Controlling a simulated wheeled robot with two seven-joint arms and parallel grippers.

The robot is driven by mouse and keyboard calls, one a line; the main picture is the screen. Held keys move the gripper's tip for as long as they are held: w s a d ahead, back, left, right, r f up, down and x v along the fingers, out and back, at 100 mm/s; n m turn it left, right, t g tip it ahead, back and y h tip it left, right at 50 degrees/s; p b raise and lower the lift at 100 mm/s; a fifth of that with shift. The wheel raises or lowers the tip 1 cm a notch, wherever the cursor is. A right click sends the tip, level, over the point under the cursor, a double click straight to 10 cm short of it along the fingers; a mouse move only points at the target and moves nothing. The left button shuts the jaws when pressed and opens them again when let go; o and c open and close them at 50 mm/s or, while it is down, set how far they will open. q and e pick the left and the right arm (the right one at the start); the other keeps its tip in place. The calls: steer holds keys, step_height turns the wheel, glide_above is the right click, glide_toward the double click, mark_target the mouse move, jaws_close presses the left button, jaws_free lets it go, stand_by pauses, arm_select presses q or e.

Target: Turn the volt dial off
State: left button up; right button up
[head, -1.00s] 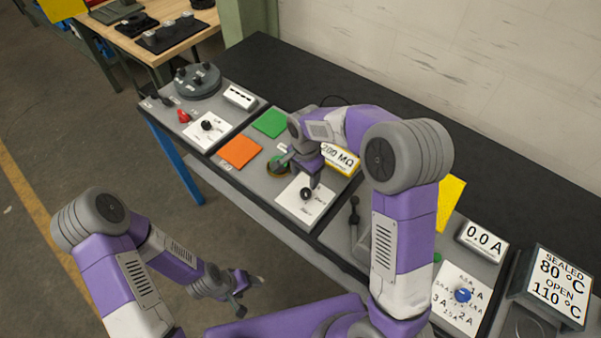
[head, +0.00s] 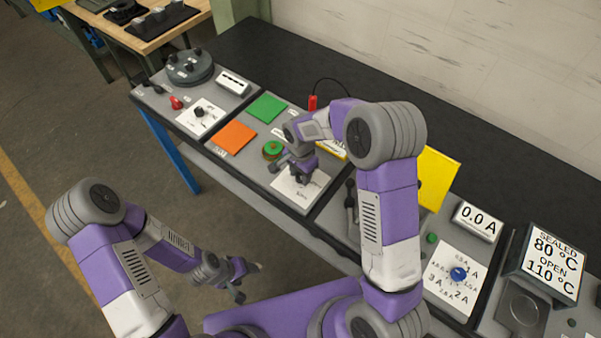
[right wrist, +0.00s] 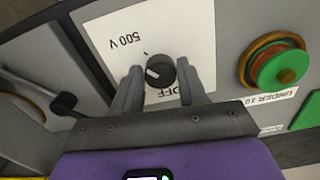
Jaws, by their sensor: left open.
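The volt dial (right wrist: 160,70) is a black round knob with a white mark on a white plate (right wrist: 205,30) that reads "500 V" and "OFF". The white mark sits on the knob's left side in the right wrist view, and "OFF" is partly hidden by the gripper. My right gripper (right wrist: 160,84) is open, with one finger on either side of the dial; I cannot tell if they touch it. In the head view, my right gripper (head: 299,178) covers the dial above its plate (head: 290,192). My left gripper (head: 242,282) is open and empty, off the bench's front edge.
A green knob on a brass ring (head: 272,149) stands left of my right gripper. Orange (head: 232,137) and green (head: 267,108) squares lie beyond. A lever (head: 350,200) stands close on the right. Farther right are a blue dial (head: 458,273) and a "0.0 A" display (head: 478,220).

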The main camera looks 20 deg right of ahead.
steer(key=c, duration=0.6)
